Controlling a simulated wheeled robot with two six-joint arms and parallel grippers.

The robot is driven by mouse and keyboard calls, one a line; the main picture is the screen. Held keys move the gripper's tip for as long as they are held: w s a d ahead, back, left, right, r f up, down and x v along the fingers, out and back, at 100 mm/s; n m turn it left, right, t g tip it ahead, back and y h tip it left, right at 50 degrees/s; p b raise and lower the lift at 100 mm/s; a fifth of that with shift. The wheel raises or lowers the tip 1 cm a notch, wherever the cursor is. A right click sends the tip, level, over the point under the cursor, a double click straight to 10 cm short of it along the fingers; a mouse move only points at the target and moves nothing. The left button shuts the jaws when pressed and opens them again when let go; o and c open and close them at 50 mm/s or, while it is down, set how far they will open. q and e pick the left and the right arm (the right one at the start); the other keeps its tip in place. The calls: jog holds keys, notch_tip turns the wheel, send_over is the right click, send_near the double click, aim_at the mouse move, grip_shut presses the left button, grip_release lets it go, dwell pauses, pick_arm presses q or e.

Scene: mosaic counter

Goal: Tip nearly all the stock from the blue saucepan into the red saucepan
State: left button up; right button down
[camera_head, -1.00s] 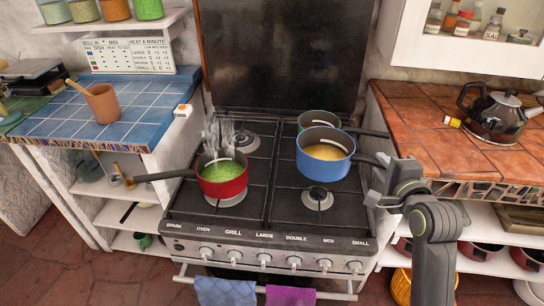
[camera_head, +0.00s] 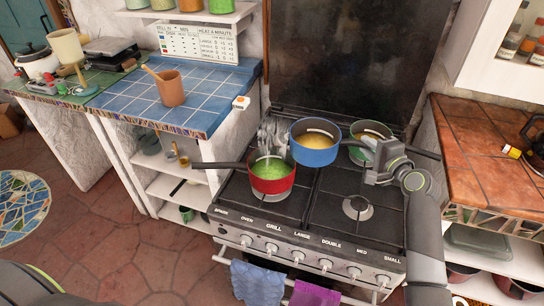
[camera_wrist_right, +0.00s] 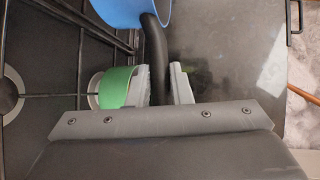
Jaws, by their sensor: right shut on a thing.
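The blue saucepan (camera_head: 316,153) holds yellow stock and is upright, raised above the hob just right of the red saucepan. My right gripper (camera_head: 371,160) is shut on its black handle (camera_wrist_right: 154,45). In the right wrist view, the blue saucepan (camera_wrist_right: 128,10) shows at the top edge. The red saucepan (camera_head: 272,185) stands on the left front burner with green contents and its handle pointing left. My left gripper is not in view.
A green saucepan (camera_head: 365,150) stands on the back right burner, close behind my right gripper. Steam or a clear shape rises behind the red saucepan. The front right burner (camera_head: 357,207) is free. A terracotta pot (camera_head: 170,88) stands on the blue tiled counter.

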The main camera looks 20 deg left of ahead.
jog(key=w+a+y+p, duration=0.1)
jog(key=w+a+p, duration=0.2)
jog(key=a, duration=0.4)
jog(key=shift+w+a+r+n+g, duration=0.2)
jog(key=shift+w+n+g, duration=0.1)
jog(key=shift+n, duration=0.1)
